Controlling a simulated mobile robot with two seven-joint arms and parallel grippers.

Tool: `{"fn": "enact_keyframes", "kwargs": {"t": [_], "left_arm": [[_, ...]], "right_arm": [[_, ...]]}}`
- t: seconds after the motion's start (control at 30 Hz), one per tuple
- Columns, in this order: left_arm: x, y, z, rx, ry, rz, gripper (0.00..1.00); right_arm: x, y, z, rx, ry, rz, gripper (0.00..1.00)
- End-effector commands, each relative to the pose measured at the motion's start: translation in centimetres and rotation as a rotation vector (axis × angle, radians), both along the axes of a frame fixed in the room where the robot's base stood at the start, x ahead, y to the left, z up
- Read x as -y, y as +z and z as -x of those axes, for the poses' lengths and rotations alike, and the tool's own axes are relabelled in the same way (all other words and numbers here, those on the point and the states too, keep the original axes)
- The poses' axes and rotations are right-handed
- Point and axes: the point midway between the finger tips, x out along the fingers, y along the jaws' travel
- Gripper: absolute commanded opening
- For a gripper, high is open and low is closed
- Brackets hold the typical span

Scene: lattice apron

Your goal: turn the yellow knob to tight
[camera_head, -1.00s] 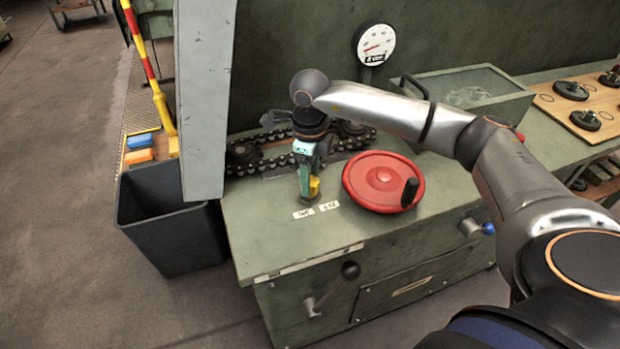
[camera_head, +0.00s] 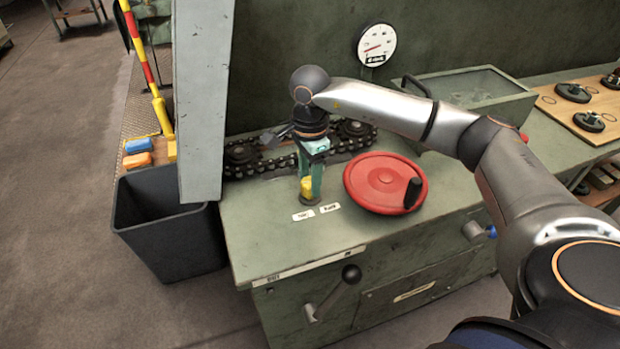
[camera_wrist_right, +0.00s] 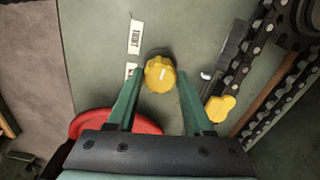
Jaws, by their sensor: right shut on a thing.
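The yellow knob (camera_head: 306,187) stands on the green bench top, partly covered by my right gripper in the head view. My right gripper (camera_head: 311,184) points down over it, with teal fingers on either side. In the right wrist view the knob (camera_wrist_right: 160,74) sits between the tips of the right gripper (camera_wrist_right: 160,79), which is shut on it. Two small white labels (camera_head: 316,211) lie on the bench in front of the knob; their words are too small to read surely. My left gripper is not in view.
A red handwheel (camera_head: 378,181) with a black grip is close on the right. A chain (camera_head: 262,163) runs behind the knob. A gauge (camera_head: 376,44) stands at the back. A grey post (camera_head: 203,100) rises left. A yellow-ended tool (camera_wrist_right: 218,108) lies near the chain.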

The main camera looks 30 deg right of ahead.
Motion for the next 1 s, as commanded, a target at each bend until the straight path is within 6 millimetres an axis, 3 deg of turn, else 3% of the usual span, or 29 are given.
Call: {"fn": "enact_keyframes", "kwargs": {"t": [0.73,0.77,1.0], "left_arm": [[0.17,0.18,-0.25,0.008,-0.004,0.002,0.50],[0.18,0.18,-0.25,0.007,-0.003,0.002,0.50],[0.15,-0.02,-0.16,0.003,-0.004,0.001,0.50]], "right_arm": [[0.00,0.17,-0.10,0.005,0.085,-0.001,0.00],[0.00,0.17,-0.10,0.005,0.084,-0.001,0.55],[0.00,0.08,-0.05,0.002,0.083,-0.001,0.81]]}}
